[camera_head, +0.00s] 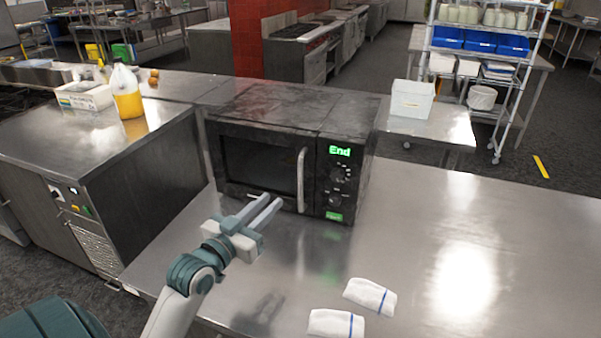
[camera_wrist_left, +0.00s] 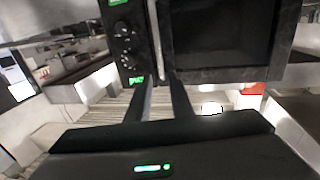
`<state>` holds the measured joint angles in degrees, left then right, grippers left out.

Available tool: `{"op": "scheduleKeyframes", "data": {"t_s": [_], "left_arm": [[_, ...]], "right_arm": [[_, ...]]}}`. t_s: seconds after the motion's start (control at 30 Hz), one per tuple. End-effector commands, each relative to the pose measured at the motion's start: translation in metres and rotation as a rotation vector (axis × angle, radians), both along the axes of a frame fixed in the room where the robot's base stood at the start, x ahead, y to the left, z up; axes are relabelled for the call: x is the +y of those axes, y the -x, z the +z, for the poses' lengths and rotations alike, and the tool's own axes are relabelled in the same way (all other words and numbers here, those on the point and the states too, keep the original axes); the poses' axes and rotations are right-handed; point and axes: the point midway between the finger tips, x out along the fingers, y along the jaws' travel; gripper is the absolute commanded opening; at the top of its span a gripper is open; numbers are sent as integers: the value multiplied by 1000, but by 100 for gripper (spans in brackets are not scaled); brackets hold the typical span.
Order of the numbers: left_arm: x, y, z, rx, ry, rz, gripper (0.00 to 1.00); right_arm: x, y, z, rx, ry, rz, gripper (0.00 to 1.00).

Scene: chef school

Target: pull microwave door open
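The black microwave (camera_head: 262,160) stands on the steel table, its door (camera_head: 258,168) shut. A pale vertical handle (camera_head: 301,180) runs down the door's right side, beside the control panel. My left gripper (camera_head: 273,198) is open and empty in front of the door's lower part, with its fingers pointing toward the handle. In the left wrist view, the handle (camera_wrist_left: 155,45) lines up with the gap between the fingers (camera_wrist_left: 158,100), with the panel (camera_wrist_left: 124,40) to its left and the dark door window to its right. I see no clear contact. My right gripper is out of view.
Two folded white cloths (camera_head: 370,296) (camera_head: 336,323) lie on the table (camera_head: 440,240) at the front. The table right of the microwave is clear. A steel counter (camera_head: 95,130) with a yellow-filled bottle (camera_head: 127,92) stands at the left. A white box (camera_head: 411,99) is behind.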

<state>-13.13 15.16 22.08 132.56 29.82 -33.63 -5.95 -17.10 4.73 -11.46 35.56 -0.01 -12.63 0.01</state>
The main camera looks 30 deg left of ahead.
Motion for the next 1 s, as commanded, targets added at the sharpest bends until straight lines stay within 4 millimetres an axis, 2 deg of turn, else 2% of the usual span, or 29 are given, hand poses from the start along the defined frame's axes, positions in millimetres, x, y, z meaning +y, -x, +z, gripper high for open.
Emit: {"op": "scheduleKeyframes", "data": {"t_s": [0.7, 1.0], "left_arm": [[5, -123, 3, 0, 2, 1, 20], [6, -151, 1, 1, 1, 0, 20]], "right_arm": [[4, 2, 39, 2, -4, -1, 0], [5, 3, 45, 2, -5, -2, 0]]}}
